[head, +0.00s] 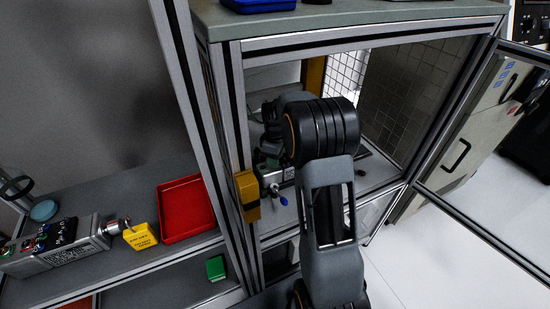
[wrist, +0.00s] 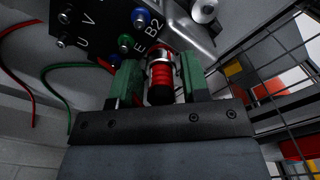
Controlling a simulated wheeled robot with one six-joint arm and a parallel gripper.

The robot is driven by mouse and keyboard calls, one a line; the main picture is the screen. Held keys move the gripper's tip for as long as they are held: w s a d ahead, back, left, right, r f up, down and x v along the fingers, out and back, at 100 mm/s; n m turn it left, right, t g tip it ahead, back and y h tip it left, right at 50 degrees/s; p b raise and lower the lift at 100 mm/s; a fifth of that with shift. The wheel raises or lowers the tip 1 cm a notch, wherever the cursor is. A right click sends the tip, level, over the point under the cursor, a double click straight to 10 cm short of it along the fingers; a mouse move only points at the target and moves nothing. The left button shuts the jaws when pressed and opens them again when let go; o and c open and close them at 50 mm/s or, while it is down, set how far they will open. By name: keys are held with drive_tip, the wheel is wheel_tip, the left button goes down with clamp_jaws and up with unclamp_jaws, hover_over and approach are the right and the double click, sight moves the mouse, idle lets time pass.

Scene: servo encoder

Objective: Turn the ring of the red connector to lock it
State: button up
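The red connector (wrist: 162,76), with ribbed red body and bright metal ring (wrist: 161,48), sits between the two green fingers of my gripper (wrist: 161,68) in the wrist view. One finger stands on each side of it. The fingers are apart, with narrow dark gaps beside the red body; whether their tips touch the ring I cannot tell. The connector's far end is at a dark panel (wrist: 85,22) lettered U, V, E and B2. In the head view my arm reaches into the framed cabinet (head: 232,110) and hides the gripper's fingers and the connector.
Blue (wrist: 140,18) and green (wrist: 126,44) terminals sit close left of the connector. Red and green cables hang at the left. Wire mesh (wrist: 283,60) is at the right. The cabinet door (head: 480,140) is open. A yellow box (head: 248,195) is on the left post.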

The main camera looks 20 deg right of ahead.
drive_tip(key=shift+r, duration=0.1)
drive_tip(key=shift+r+p, duration=0.6)
drive_tip(key=shift+r, duration=3.05)
